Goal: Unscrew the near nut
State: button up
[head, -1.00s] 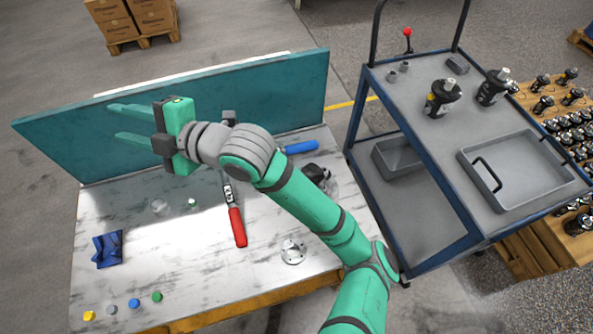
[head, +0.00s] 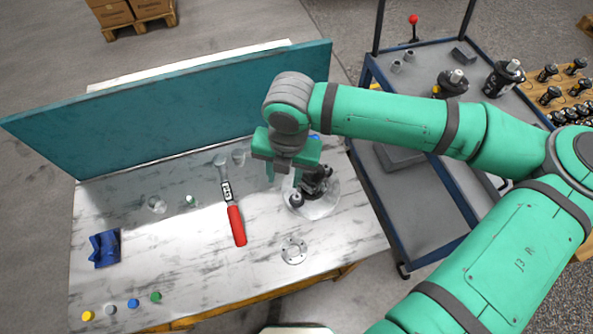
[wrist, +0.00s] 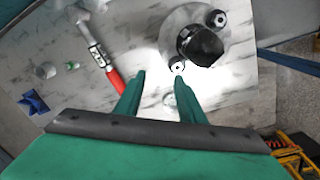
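The black hydraulic motor (head: 317,178) stands on a round pale base (head: 325,206) at the right of the workbench. It also shows in the wrist view (wrist: 203,44), at the upper right. The near nut (head: 296,200), dark with a light centre, sits at the motor's front edge; in the wrist view the near nut (wrist: 178,67) is just beyond the right fingertip. A second nut (wrist: 217,18) sits on the motor's far side. My gripper (head: 284,181) points down above the bench, beside the motor. In the wrist view my gripper (wrist: 160,80) is open and empty.
A red-handled torque wrench (head: 236,222) lies left of the motor. A round metal flange (head: 293,250) lies in front. A blue holder (head: 104,248) and several coloured caps are at the left. A teal panel (head: 180,115) stands behind; a blue-framed cart (head: 430,190) stands right.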

aim_at(297, 196)
jog(key=shift+h, duration=0.5)
jog(key=shift+s+d+f, duration=0.1)
jog(key=shift+d+f, duration=0.4)
jog(key=shift+f, duration=0.8)
jog(key=shift+w+d+f, duration=0.1)
jog(key=shift+d+f, duration=0.35)
jog(key=shift+f, duration=0.9)
jog(key=shift+s+d+f, duration=0.1)
jog(key=shift+d+f, duration=0.4)
jog(key=shift+f, duration=0.8)
jog(key=shift+s+f, duration=0.1)
jog(key=shift+f, duration=0.45)
grip_shut()
jog(key=shift+c, duration=1.1)
grip_release()
